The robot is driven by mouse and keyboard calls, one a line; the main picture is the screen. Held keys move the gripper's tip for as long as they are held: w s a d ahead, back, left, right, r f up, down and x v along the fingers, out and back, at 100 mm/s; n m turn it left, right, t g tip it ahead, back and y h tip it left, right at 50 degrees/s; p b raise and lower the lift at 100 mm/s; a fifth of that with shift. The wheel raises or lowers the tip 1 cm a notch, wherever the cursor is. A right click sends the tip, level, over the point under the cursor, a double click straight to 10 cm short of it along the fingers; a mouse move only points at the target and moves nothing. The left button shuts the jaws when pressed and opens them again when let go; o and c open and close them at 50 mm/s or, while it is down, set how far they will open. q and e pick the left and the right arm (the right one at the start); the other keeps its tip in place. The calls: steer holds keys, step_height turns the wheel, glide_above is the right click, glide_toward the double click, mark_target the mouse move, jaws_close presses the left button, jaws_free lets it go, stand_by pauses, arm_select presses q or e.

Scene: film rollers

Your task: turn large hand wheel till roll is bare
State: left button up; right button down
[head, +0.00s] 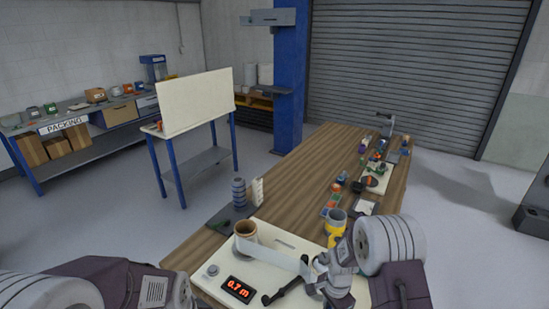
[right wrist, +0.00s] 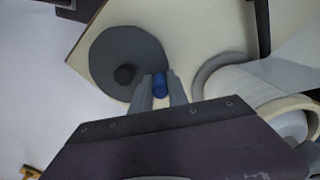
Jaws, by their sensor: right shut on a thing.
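The large hand wheel (right wrist: 112,58) is a dark grey disc with a black hub in the right wrist view. My right gripper (right wrist: 160,84) is shut on its blue knob (right wrist: 160,86). In the head view my right gripper (head: 322,284) is at the right end of the cream machine, and the arm hides the wheel. A brown roll (head: 244,232) stands at the machine's left, with pale film (head: 275,262) stretched from it to the right. The display (head: 238,289) reads 0.7 m. My left gripper is out of view; only its arm shows at bottom left.
A black crank (head: 284,290) sits at the machine's front. A stack of grey rings (head: 239,193) and a cream rack (head: 257,191) stand behind it. A yellow holder with a grey cup (head: 336,222) and several small items lie along the table's right side. The table's (head: 290,200) middle is clear.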

steer(key=shift+a, duration=0.15)
steer(key=shift+s+a, duration=0.1)
steer(key=shift+s+a, duration=0.2)
steer(key=shift+a, duration=0.35)
steer(key=shift+s+a, duration=0.1)
steer(key=shift+a, duration=0.3)
steer(key=shift+s, duration=0.1)
